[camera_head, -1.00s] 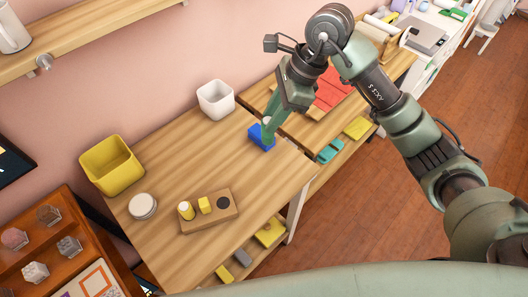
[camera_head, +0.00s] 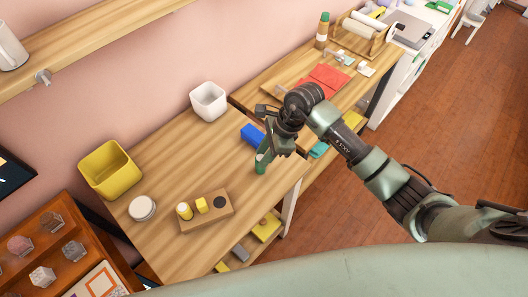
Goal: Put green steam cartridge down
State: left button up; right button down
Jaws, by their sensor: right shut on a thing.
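The green steam cartridge (camera_head: 262,162) is upright at the right part of the near wooden table (camera_head: 165,245). My right gripper (camera_head: 265,150) is above it and shut on its upper part. I cannot tell whether the cartridge's base touches the tabletop. A blue block-like thing (camera_head: 252,134) stands just behind the cartridge, partly hidden by my gripper. My left gripper is not in view.
A wooden holder (camera_head: 227,218) with yellow pieces lies to the left on the table. A white round jar (camera_head: 142,208), a yellow bin (camera_head: 108,172) and a white bin (camera_head: 208,101) stand further left and back. Tabletop between the holder and cartridge is clear.

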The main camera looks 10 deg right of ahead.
jog(key=shift+f, duration=0.2)
jog(key=c, duration=1.1)
grip_release()
jog(key=shift+r, duration=0.1)
jog(key=shift+r, duration=0.25)
jog(key=b+v, duration=0.3)
jog(key=v, duration=0.8)
jog(key=shift+d+r, duration=0.2)
jog(key=shift+r, duration=0.2)
